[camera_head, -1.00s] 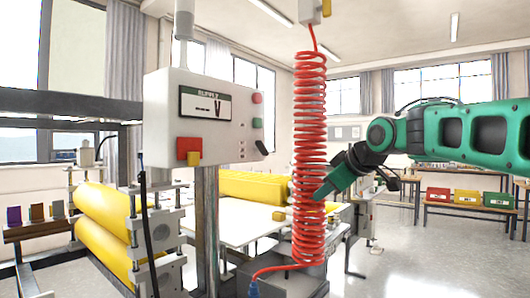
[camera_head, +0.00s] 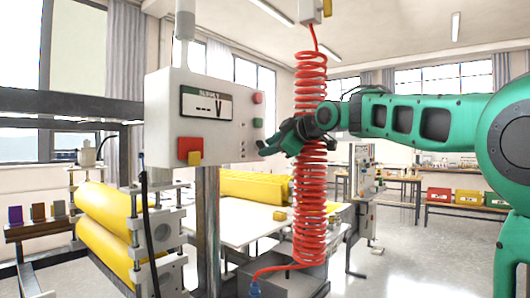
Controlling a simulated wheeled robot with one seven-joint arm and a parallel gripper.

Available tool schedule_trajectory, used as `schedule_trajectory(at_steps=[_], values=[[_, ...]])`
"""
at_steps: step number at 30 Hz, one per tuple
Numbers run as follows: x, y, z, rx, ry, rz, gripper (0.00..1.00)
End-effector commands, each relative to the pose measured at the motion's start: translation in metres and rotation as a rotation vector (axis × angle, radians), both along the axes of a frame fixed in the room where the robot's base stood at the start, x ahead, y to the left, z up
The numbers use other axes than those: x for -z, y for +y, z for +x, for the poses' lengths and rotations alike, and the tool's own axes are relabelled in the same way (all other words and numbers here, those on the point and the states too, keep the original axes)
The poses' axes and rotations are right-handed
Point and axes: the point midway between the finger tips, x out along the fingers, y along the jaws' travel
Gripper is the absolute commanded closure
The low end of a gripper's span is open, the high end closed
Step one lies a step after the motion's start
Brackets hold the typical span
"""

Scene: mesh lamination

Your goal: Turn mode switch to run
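The grey control box (camera_head: 215,125) stands on a post left of centre, with a display (camera_head: 207,104) reading dashes and "V". A red and yellow switch (camera_head: 190,150) is on its front. Its right side carries a red button (camera_head: 257,97) and a green button (camera_head: 257,123). A black switch is low on that side; my gripper now covers most or all of it. My gripper (camera_head: 266,149) reaches in from the right, its tips at the box's lower right side. I cannot tell whether they touch, or whether the fingers are open or shut.
A red coiled hose (camera_head: 310,200) hangs right beside the box, and my gripper and wrist cross it. Yellow rollers (camera_head: 105,215) stand at lower left. A white table (camera_head: 235,225) is behind the post. The floor (camera_head: 430,260) at right is clear.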

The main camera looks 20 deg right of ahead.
Motion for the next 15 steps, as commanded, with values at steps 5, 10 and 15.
schedule_trajectory(at_steps=[5,10,15], values=[[0.004,0.0045,0.0122,0.0,0.001,0.001,0.7],[0.0044,0.0054,0.0144,0.0,0.0,0.001,0.7],[0.0045,0.0052,0.0142,0.001,0.001,0.0,0.72]])
